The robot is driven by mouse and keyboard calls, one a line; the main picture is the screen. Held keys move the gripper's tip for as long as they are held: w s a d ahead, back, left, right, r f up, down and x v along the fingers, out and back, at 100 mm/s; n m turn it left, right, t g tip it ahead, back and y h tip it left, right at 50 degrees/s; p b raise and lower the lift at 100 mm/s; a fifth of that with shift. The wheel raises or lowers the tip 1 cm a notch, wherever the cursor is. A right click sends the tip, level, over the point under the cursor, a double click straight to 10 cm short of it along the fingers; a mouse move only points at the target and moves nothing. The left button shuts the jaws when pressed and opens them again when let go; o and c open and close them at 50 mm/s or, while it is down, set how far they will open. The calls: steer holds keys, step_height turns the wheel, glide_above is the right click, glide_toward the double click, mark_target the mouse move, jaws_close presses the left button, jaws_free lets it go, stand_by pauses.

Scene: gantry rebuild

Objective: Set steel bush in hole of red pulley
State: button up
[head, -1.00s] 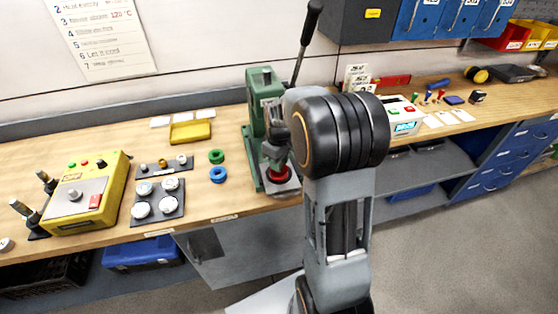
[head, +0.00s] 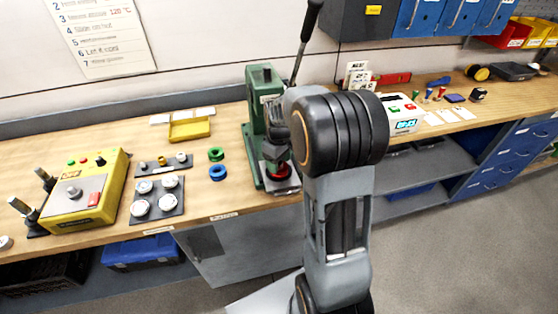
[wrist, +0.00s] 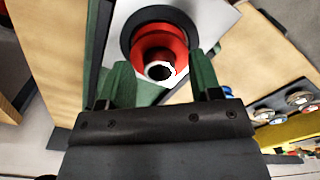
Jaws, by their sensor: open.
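The red pulley (wrist: 150,40) lies on a grey plate under the green press (head: 262,95); in the head view its red part (head: 283,171) shows below my gripper. The steel bush (wrist: 169,70), a small bright ring with a dark bore, shows at the pulley's middle hole in the wrist view. I cannot tell how deep it sits. My gripper (wrist: 163,82) is open, its two green fingers apart on either side of the bush, with a gap to each. In the head view my arm partly hides the gripper and the press.
Left of the press are a green ring (head: 216,154), a blue ring (head: 218,173), a yellow tray (head: 190,131) and a dark plate with white discs (head: 157,200). A yellow control box (head: 85,190) stands further left. A white box with a display (head: 398,118) stands right.

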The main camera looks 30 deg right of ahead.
steer(key=shift+r, duration=0.1)
step_height(320, 180, up, 14)
steer(key=shift+b, duration=0.3)
stand_by(0.4)
steer(key=shift+f, duration=0.2)
stand_by(0.3)
